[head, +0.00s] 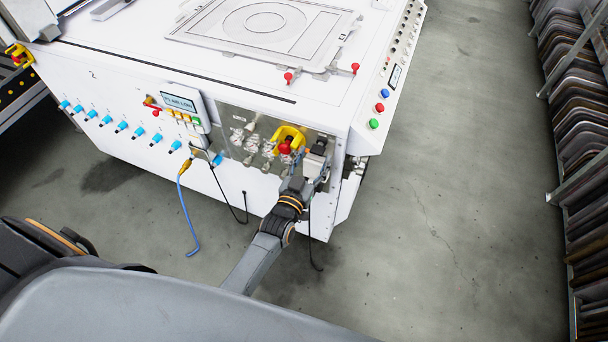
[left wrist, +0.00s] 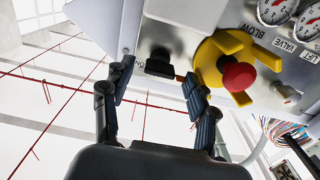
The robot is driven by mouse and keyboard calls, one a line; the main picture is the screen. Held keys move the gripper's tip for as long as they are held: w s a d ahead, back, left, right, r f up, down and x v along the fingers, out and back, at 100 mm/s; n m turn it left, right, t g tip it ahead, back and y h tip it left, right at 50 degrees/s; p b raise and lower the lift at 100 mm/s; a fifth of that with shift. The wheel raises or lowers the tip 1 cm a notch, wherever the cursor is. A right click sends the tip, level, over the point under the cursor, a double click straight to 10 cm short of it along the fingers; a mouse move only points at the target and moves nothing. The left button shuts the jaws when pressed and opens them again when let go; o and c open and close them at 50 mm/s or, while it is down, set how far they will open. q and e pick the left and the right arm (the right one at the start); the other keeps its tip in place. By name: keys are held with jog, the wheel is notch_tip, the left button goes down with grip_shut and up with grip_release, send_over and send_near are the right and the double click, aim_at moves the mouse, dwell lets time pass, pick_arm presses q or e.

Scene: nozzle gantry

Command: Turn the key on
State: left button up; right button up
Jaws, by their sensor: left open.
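The front panel of the white machine (head: 232,135) carries a black switch-like part (left wrist: 160,63), seen in the left wrist view on a metal plate; I take it for the key, though its exact shape is hard to tell. It also shows small in the head view (head: 319,146). My left gripper (head: 312,165) is at the panel, and in the left wrist view its open fingers (left wrist: 157,82) stand on either side of the black part, with a gap between. Whether they touch it cannot be told. My right gripper is not in view.
A yellow valve handle with a red knob (left wrist: 238,76) is close beside the right finger; it also shows in the head view (head: 285,148). Gauges (left wrist: 274,10) are above it. A blue cable (head: 187,215) hangs left. Open floor (head: 450,170) lies right, before a rack (head: 580,150).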

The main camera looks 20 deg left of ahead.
pick_arm(q)
jog(key=s, duration=0.9)
jog(key=shift+s+a, duration=0.15)
jog(key=shift+s, duration=0.05)
jog(key=s+f+m+g, duration=0.1)
jog(key=s+f+g, duration=0.45)
jog(key=f, duration=0.85)
jog(key=s+f+g, duration=0.3)
jog(key=s+f, duration=0.6)
jog(key=f, duration=0.4)
jog(key=s+a+f+g, duration=0.2)
jog(key=s+f, duration=0.2)
jog(key=s, duration=0.4)
jog(key=s+a+f+g, duration=0.2)
jog(key=s+f, duration=0.3)
jog(key=s, duration=0.3)
jog(key=s+a+f+g, duration=0.2)
jog(key=s+f+g, duration=0.2)
jog(key=s, duration=0.4)
jog(key=shift+s+f+m+y, duration=0.25)
jog(key=shift+s+m+y, duration=0.05)
jog(key=shift+s+m, duration=0.1)
